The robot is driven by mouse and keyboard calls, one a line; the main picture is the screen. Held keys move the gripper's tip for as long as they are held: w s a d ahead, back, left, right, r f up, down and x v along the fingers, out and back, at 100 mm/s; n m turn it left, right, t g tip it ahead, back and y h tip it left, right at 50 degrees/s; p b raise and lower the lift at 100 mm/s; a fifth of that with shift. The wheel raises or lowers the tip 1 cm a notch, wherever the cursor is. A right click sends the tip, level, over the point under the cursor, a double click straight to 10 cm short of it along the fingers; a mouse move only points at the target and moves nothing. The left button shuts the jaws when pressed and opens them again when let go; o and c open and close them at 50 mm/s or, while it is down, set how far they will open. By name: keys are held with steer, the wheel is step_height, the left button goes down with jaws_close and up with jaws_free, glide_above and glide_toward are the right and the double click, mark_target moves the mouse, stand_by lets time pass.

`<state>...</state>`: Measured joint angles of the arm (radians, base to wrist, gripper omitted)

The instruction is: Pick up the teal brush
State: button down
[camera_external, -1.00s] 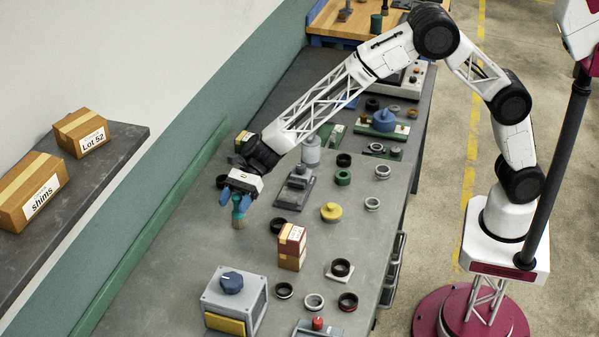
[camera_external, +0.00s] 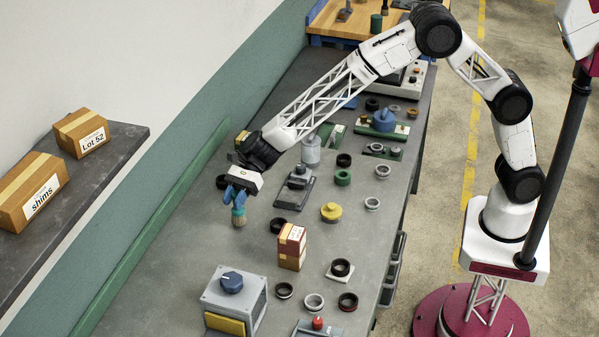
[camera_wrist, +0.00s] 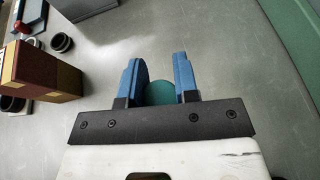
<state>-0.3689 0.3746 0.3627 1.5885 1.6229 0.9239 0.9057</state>
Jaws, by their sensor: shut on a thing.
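The teal brush (camera_external: 239,215) is between the blue fingers of my gripper (camera_external: 237,194), with its pale bristle end pointing down over the bench. In the wrist view the rounded teal top of the brush (camera_wrist: 160,92) shows between the two blue fingers of my gripper (camera_wrist: 160,80). The fingers are shut on it. The external view does not clearly show whether the bristles touch the bench or are slightly above it.
The grey bench (camera_external: 190,255) is clear left of the brush. A red and tan box (camera_external: 291,248) stands to the right, with black rings nearby. A grey machine with a blue knob (camera_external: 232,282) stands in front. Several rings and a yellow part (camera_external: 331,212) lie further right.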

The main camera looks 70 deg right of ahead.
mark_target(235, 213)
step_height(235, 213, up, 9)
stand_by(0.5)
steer(key=shift+f, duration=0.1)
stand_by(0.4)
